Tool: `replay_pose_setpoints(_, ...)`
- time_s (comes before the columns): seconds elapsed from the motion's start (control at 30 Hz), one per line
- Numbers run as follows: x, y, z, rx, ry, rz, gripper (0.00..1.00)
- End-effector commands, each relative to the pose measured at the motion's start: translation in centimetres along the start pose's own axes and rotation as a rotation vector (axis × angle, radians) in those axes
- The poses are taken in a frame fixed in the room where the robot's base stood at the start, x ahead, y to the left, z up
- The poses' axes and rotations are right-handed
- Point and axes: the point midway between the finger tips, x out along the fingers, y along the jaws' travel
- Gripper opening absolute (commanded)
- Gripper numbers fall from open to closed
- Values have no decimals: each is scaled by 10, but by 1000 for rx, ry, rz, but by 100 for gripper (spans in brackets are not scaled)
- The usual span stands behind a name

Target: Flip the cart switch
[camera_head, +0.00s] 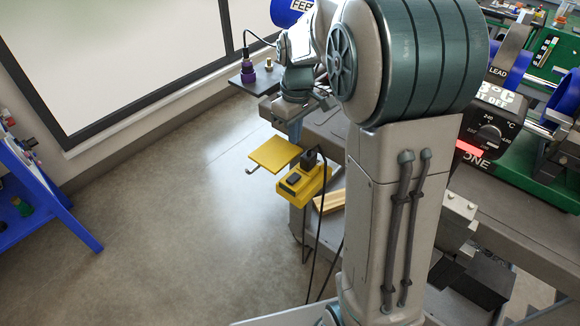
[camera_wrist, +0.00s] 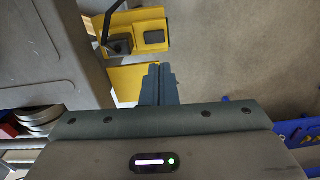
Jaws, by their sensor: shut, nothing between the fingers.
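The yellow switch box (camera_head: 318,184) is on the side of the grey cart (camera_head: 513,228), with a black plug and cable in it. A small dark switch (camera_head: 294,179) sits on its face; it also shows in the wrist view (camera_wrist: 154,37). I cannot tell which way it is set. A yellow flap (camera_head: 273,153) sticks out beside the box, and part of it shows in the wrist view (camera_wrist: 124,78). My gripper (camera_head: 295,138) is shut and empty. It is close to the flap; whether they touch is unclear. In the wrist view its fingers (camera_wrist: 160,70) overlap the flap's edge, apart from the switch.
A black cable (camera_head: 318,240) hangs from the box toward the floor. A green machine with a dark control box (camera_head: 490,130) stands on the cart at right. A blue stand (camera_head: 40,190) is at far left. The floor between is clear.

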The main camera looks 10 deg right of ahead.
Motion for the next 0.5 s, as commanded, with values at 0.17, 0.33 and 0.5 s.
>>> replay_pose_setpoints(0.17,6,5,-7,-29,-10,-7,0)
replay_pose_setpoints(0.33,6,5,-7,-30,-10,-7,0)
replay_pose_setpoints(0.5,8,5,-7,-29,-10,-7,0)
